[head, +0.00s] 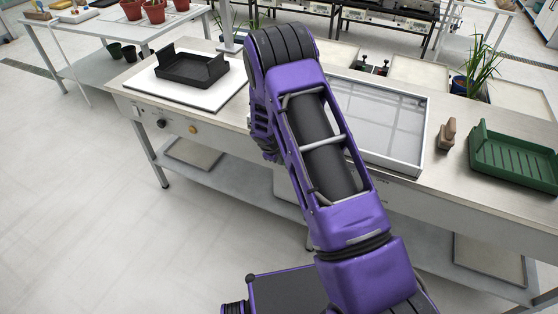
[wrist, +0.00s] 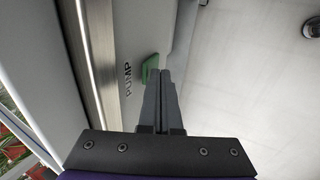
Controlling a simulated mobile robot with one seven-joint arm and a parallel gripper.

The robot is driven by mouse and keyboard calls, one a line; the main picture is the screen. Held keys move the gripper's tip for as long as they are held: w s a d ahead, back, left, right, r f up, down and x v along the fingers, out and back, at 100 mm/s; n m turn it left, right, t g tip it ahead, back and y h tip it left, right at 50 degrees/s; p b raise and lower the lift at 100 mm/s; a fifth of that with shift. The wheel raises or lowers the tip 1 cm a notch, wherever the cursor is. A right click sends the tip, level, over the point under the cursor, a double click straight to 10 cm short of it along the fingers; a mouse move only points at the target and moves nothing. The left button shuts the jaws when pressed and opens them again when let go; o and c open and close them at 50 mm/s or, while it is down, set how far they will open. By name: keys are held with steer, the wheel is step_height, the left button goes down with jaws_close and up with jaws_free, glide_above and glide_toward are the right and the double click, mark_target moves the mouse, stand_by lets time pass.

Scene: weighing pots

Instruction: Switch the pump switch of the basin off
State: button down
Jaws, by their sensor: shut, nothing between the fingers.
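The green pump switch (wrist: 150,68) sits on the grey front panel of the bench in the wrist view, next to the printed word PUMP (wrist: 128,80). My gripper (wrist: 162,76) is shut and empty, with its fingertips right beside the switch and covering part of it. I cannot tell whether they touch it or which way it is tipped. The basin (head: 425,130), a shallow light-rimmed tray, is set in the bench top in the head view, partly behind my arm. My arm hides the gripper and the switch in the head view.
A black tray (head: 188,71) stands on a white plate (head: 150,86) at the bench's left. A black knob (head: 161,124) and an orange knob (head: 193,130) are on the front panel. A green tray (head: 515,155) and a brown object (head: 447,133) stand at right. The floor in front is clear.

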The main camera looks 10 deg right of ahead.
steer(key=shift+w+d+r, duration=0.1)
steer(key=shift+w+d, duration=0.15)
steer(key=shift+r+p, duration=0.3)
steer(key=shift+r, duration=0.5)
steer(key=shift+a, duration=0.1)
